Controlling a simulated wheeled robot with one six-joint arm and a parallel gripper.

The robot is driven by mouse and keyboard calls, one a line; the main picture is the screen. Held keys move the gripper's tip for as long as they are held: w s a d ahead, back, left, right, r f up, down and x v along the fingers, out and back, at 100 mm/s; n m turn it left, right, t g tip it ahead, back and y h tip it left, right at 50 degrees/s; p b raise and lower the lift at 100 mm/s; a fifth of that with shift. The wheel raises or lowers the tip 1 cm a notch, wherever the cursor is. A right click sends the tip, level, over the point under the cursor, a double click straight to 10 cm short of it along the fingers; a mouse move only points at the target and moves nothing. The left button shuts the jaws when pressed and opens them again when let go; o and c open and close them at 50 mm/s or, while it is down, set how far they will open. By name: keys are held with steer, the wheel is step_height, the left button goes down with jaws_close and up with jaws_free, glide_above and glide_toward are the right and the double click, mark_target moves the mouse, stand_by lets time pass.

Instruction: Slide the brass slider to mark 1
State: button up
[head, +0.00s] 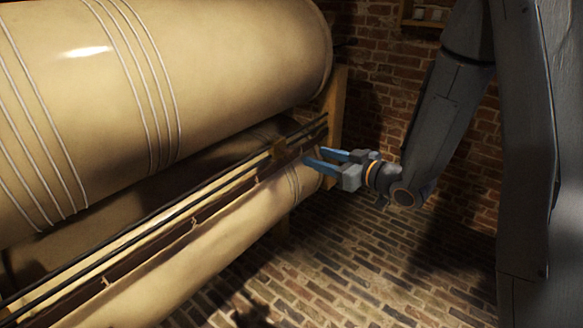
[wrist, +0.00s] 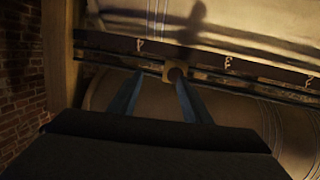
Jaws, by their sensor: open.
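The brass slider (head: 279,151) sits on the dark double rail (head: 150,223) between two big cream cylinders, near the rail's right end by a wooden post. In the wrist view the slider (wrist: 173,69) is a small brass block with a round end, just beyond my fingertips and closer to the right one. My gripper (head: 308,160) is open with blue fingers pointing at the rail; in the wrist view the gripper (wrist: 160,80) is empty. I cannot tell whether a finger touches the slider. A dark strip (wrist: 200,56) carries pale marks, appearing upside down; I cannot read which is mark 1.
The upper cylinder (head: 200,75) overhangs the rail, and the lower cylinder (head: 200,270) lies beneath it. The wooden post (head: 336,120) stands at the rail's right end, close to my gripper. The brick floor (head: 350,260) is open at right, with a brick wall behind.

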mark_target(294, 154)
steer(key=shift+w+a+f+n+g+y+b, duration=0.15)
steer(key=shift+w+a+y, duration=0.4)
steer(key=shift+a, duration=0.8)
steer(key=shift+w+a+n+g+y+b, duration=0.2)
steer(key=shift+w+a+y, duration=0.35)
steer(key=shift+a, duration=0.75)
steer(key=shift+w+a+f+n+t+y+b, duration=0.1)
steer(key=shift+w+a+n+y, duration=0.4)
steer(key=shift+a, duration=0.85)
steer(key=shift+w+m, duration=0.15)
steer(key=shift+m, duration=0.1)
jaws_close()
